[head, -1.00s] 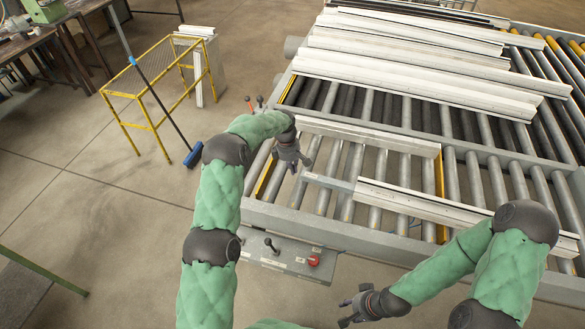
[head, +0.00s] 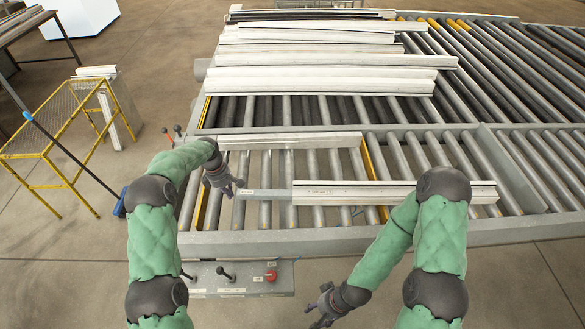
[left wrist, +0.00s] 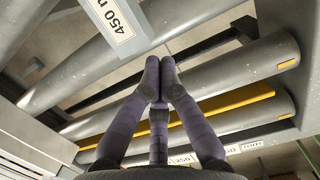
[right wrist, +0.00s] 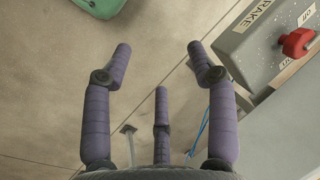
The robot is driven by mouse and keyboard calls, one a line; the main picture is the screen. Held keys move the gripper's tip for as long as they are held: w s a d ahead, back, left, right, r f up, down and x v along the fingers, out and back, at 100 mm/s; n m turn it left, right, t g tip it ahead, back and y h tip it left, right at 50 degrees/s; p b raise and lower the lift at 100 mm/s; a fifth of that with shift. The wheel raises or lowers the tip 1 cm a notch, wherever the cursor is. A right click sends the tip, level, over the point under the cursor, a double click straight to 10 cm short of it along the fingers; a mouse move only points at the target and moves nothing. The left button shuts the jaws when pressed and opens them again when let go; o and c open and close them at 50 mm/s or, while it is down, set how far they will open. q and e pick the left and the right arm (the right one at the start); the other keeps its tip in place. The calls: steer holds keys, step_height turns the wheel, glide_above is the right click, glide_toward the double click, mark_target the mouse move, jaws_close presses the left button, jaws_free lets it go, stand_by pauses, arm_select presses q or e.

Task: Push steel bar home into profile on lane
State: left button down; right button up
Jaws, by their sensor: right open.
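The steel bar (head: 265,194) is a flat grey strip lying across the rollers. Its right part meets the left end of the pale profile (head: 345,193), and a length of it sticks out to the left. My left gripper (head: 230,188) is at the bar's free left end; whether it touches is unclear. In the left wrist view its fingers (left wrist: 160,75) are together with nothing visible between them. A label reading "450" shows there on a grey surface. My right gripper (head: 323,308) is open and empty, low in front of the bench; its spread fingers show in the right wrist view (right wrist: 158,60).
Another pale profile (head: 300,141) lies behind the lane. Several long profiles (head: 325,75) are stacked further back. A control box (head: 240,278) with levers and a red knob (head: 271,276) is at the front edge. A yellow stand (head: 55,140) and broom are left.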

step_height(320, 180, up, 27)
steer(key=m+h, duration=0.4)
steer(key=m, duration=1.2)
glide_above(375, 183)
step_height(375, 183, down, 12)
steer(key=shift+r, duration=0.1)
steer(key=shift+a, duration=0.1)
jaws_close()
